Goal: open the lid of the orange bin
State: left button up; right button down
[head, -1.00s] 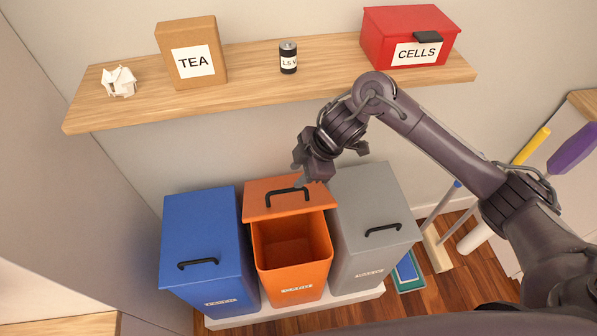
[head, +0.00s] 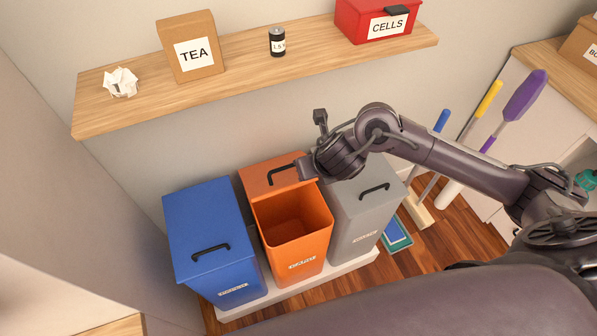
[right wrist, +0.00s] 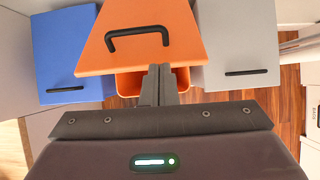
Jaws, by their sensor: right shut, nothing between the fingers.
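The orange bin (head: 295,236) stands between the blue and grey bins, with its dark inside showing. Its orange lid (head: 262,175) is raised and tilted back toward the wall, with a black handle (head: 281,174) on top. In the right wrist view the lid (right wrist: 160,45) fills the upper middle and the bin (right wrist: 128,84) shows beneath its edge. My right gripper (head: 306,168) is at the lid's right side, close to the handle. Its fingers (right wrist: 158,84) are shut and empty, just under the lid's front edge; contact is hard to tell. My left gripper is not in view.
The blue bin (head: 211,240) and grey bin (head: 360,205) stand shut on either side on a white plinth (head: 285,295). A wooden shelf (head: 130,115) above holds a tea box, a battery, crumpled paper and a red box. Brooms lean at the right.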

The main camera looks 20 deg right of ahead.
jog(key=b+x, duration=0.1)
jog(key=x, duration=0.8)
jog(key=shift+b, duration=0.3)
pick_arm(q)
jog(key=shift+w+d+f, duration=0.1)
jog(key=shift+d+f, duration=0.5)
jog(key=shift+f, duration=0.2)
pick_arm(e)
jog(key=shift+w+f, duration=0.3)
jog(key=shift+f, duration=0.15)
